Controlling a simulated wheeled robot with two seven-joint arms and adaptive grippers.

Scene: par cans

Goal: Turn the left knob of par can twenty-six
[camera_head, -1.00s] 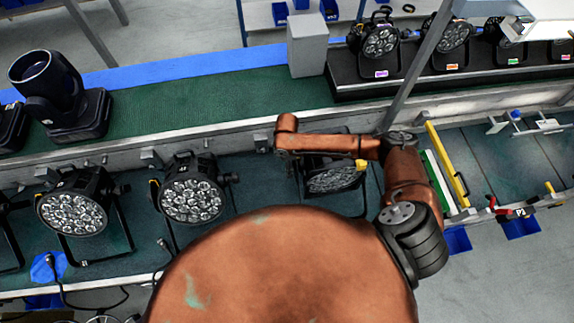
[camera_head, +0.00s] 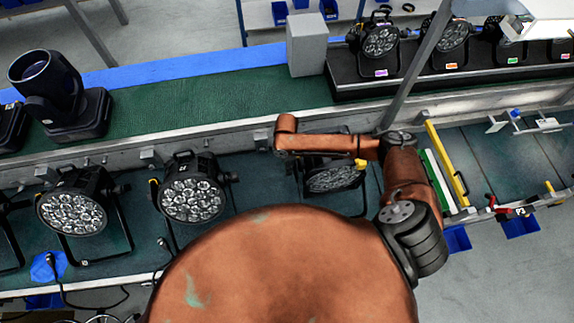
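Three par cans with clustered round lenses stand on the green near bench: one at the left (camera_head: 72,213), one in the middle (camera_head: 191,200), and one (camera_head: 333,179) partly behind my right arm. I cannot read any number on them, so I cannot tell which is twenty-six. A small yellow part shows beside the middle can's left side, and another at the right can's upper right. My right arm reaches in from the right and bends left over the right can. No fingers of my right gripper show. My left arm and gripper are not in view.
A grey metal rail (camera_head: 230,138) runs behind the cans, with a green conveyor (camera_head: 190,100) beyond it. A moving-head light (camera_head: 60,95) and a grey box (camera_head: 307,45) stand there. More par cans (camera_head: 380,40) line a black shelf. A slanted grey post (camera_head: 420,60) rises near my arm.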

